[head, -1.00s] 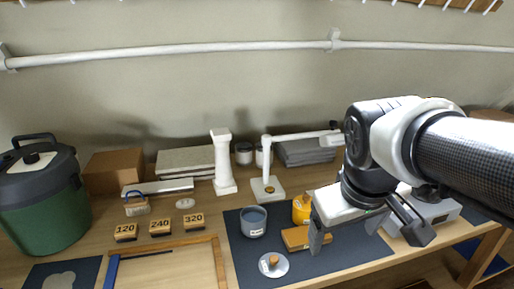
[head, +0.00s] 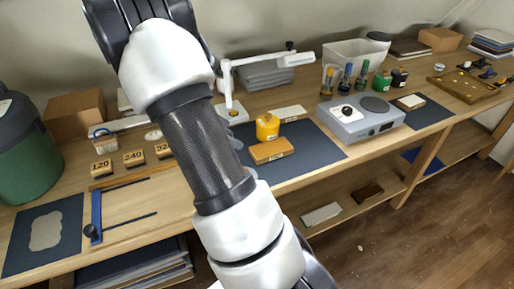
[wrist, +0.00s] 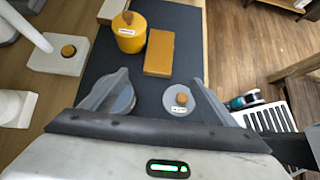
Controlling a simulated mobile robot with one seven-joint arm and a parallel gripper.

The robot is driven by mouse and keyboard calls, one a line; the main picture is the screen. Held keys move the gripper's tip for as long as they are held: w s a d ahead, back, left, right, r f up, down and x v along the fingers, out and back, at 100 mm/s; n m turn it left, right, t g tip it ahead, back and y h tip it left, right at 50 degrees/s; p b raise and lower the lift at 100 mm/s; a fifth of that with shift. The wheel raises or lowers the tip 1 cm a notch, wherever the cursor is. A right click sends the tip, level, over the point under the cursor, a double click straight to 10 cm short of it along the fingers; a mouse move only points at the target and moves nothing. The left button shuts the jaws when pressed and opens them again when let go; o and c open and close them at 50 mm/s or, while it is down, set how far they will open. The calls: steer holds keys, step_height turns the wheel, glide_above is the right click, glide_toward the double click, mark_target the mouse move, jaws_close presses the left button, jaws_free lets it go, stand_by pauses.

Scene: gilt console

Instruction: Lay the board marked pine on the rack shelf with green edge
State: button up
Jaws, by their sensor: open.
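My gripper (wrist: 160,76) is open and empty above the dark mat in the wrist view; the head view does not show it. An orange-brown block (head: 271,150) with a small label lies on the mat; in the wrist view it (wrist: 159,53) lies just beyond the fingertips. A pale board (head: 288,114) lies at the mat's back. A pale board (head: 322,213) and a dark brown board (head: 368,193) lie on the lower shelf. I cannot read "pine" on any label. I cannot make out a rack shelf with a green edge.
A yellow pot (wrist: 130,32), a grey pot (wrist: 122,98) and a grey lid with a wooden knob (wrist: 180,99) stand near the gripper. A grey scale-like device (head: 361,118), several bottles and a white lamp-like stand (head: 232,110) are on the console. The floor in front is clear.

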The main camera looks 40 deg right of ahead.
steer(key=b, duration=0.1)
glide_toward(261, 151)
steer(key=d, duration=0.1)
steer(key=s+d+f, duration=0.1)
steer(key=shift+d+f, duration=0.25)
steer(key=shift+d, duration=0.05)
steer(key=x, duration=0.5)
steer(key=shift+w+a+f+b, duration=0.25)
steer(key=shift+a+f+b, duration=0.05)
steer(key=shift+s+d+f, duration=0.1)
steer(key=shift+d+f, duration=0.15)
steer(key=shift+d, duration=0.1)
steer(key=c, duration=1.3)
step_height(261, 151, up, 10)
steer(key=p, duration=0.2)
steer(key=w+a+r+n+t+p, duration=0.35)
steer(key=w+a+r+n, duration=0.2)
steer(key=a+r, duration=0.2)
steer(key=w+a+r+n+t+y+p, duration=0.1)
steer(key=a+r+n+t+y+p, duration=0.2)
steer(key=a, duration=1)
steer(key=w+a+r+n+t+y+p, duration=0.1)
steer(key=a+r+n+t+y+p, duration=0.2)
steer(key=a+r+n, duration=0.6)
steer(key=a+t, duration=0.1)
steer(key=a, duration=0.3)
steer(key=shift+a+r+t, duration=0.2)
steer(key=shift+a+t, duration=0.15)
steer(key=shift+a, duration=0.05)
steer(key=shift+n, duration=0.25)
